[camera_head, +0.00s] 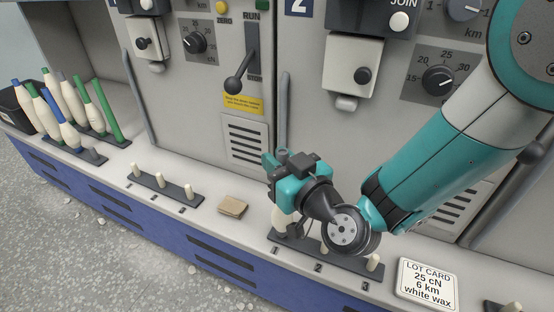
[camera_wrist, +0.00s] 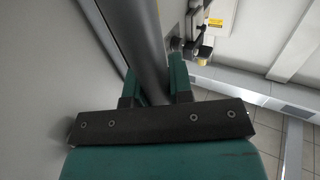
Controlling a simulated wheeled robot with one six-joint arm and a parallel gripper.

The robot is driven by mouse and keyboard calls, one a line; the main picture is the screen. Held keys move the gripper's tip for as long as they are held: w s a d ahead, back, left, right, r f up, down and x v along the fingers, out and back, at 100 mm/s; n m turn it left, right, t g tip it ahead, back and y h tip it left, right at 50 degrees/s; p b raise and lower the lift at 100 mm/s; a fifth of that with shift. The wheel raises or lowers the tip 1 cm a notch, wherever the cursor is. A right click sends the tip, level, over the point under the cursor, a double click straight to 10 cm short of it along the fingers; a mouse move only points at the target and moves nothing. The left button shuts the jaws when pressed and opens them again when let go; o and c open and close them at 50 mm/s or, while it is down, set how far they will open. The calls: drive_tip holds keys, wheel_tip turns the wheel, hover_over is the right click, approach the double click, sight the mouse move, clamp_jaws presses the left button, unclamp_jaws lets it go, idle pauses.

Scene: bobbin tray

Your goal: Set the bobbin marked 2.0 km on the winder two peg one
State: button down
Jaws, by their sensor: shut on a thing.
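My gripper (camera_head: 281,168) is shut on a bobbin (camera_head: 282,221) at the winder two peg strip (camera_head: 345,261). The bobbin is roughly upright, with pale yarn below my gripper and a grey tube end above it. In the wrist view, my gripper (camera_wrist: 153,88) has a grey tube (camera_wrist: 140,45) between its fingers. The bobbin's lower end is at the place marked 1 and hides peg one. I cannot tell whether it is seated. Peg two (camera_head: 324,248) is partly behind my wrist; peg three (camera_head: 373,262) is bare. No 2.0 km mark is readable.
Several bobbins with green, blue and grey ends stand on pegs (camera_head: 88,157) at the far left, near a dark bin (camera_head: 14,110). Another strip (camera_head: 165,187) has bare pegs. A brown pad (camera_head: 233,206) and a lot card (camera_head: 428,283) lie on the ledge.

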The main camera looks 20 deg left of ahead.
drive_tip(key=shift+f+b, duration=0.5)
drive_tip(key=c, duration=1.3)
unclamp_jaws()
drive_tip(key=shift+r, duration=0.1)
drive_tip(key=shift+s+d+f+b, duration=0.2)
drive_tip(key=shift+d+b, duration=0.1)
drive_tip(key=shift+b, duration=0.35)
drive_tip(key=b+v, duration=1)
drive_tip(key=shift+d+r, duration=0.15)
drive_tip(key=shift+r, duration=0.1)
drive_tip(key=shift+s, duration=0.1)
